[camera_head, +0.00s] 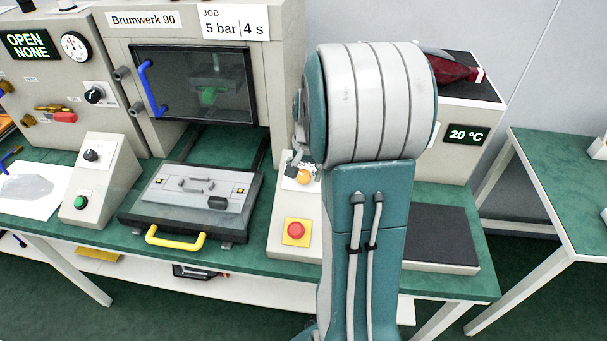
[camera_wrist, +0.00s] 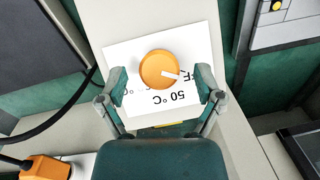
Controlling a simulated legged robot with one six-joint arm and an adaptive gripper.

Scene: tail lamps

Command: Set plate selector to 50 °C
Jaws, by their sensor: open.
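The plate selector is an orange round knob (camera_wrist: 159,69) with a white pointer on a white label (camera_wrist: 150,108). In the wrist view the print is upside down. The pointer points right, at lettering ending in "FF", partly hidden by a finger; "50 °C" reads below the knob. Another mark at the left is partly hidden. My gripper (camera_wrist: 162,86) is open, with one finger on each side of the knob; contact cannot be told. In the head view the knob (camera_head: 303,177) shows beside my arm, and the display (camera_head: 466,135) reads 20 °C.
A red push button on a yellow base (camera_head: 297,232) sits on the same sloped box. A fixture with a yellow handle (camera_head: 176,239) stands left of it. A dark plate (camera_head: 440,236) lies to the right of my arm. A black cable (camera_wrist: 70,122) runs left of the box.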

